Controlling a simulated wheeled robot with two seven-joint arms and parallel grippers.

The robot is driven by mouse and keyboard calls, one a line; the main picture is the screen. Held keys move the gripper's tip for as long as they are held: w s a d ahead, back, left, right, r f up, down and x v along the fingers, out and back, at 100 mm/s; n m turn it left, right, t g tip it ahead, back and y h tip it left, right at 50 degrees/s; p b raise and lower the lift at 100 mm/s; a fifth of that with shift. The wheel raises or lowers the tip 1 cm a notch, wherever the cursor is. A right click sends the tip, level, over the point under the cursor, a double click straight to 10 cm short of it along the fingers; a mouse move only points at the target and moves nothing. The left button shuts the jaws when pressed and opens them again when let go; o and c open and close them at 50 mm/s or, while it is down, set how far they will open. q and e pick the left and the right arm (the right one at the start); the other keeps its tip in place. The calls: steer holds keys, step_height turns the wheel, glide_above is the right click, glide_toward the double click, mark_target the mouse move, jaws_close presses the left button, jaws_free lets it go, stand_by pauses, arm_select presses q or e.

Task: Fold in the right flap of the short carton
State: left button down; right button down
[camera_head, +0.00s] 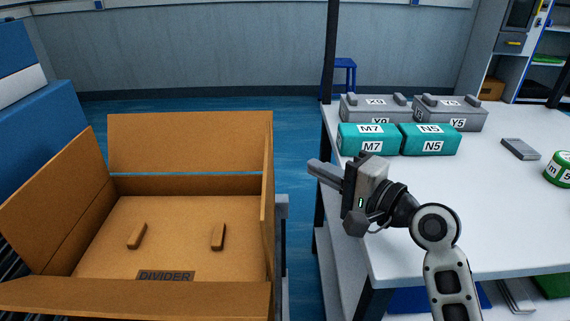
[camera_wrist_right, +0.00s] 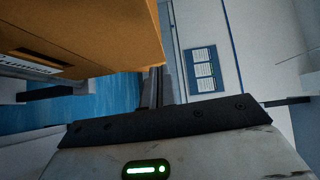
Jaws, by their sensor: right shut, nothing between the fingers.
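The brown cardboard carton (camera_head: 190,184) stands open at the lower left of the head view. Its right flap (camera_head: 268,190) stands about upright and is seen nearly edge-on. The back flap (camera_head: 190,143) stands up, the left flap (camera_head: 55,195) leans outward, and the front flap (camera_head: 140,299) lies low along the near edge. My right gripper (camera_head: 313,167) is shut and empty, to the right of the right flap and apart from it. In the right wrist view, the shut fingers (camera_wrist_right: 154,92) are beside the carton (camera_wrist_right: 90,35). My left gripper is out of view.
A divider (camera_head: 166,276) with two tabs lies inside the carton. A white table (camera_head: 490,220) at the right carries teal boxes (camera_head: 366,139), grey boxes (camera_head: 450,112), a small grey block (camera_head: 520,149) and a green roll (camera_head: 560,168). A gap separates carton and table.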

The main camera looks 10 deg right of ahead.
mark_target(268, 156)
steer(key=w+a, duration=0.1)
steer(key=a, duration=0.1)
steer(key=w+a, duration=0.2)
steer(key=shift+w+a+f, duration=0.1)
steer(key=shift+a, duration=0.2)
steer(key=shift+w+a+f, duration=0.1)
steer(key=shift+a, duration=0.45)
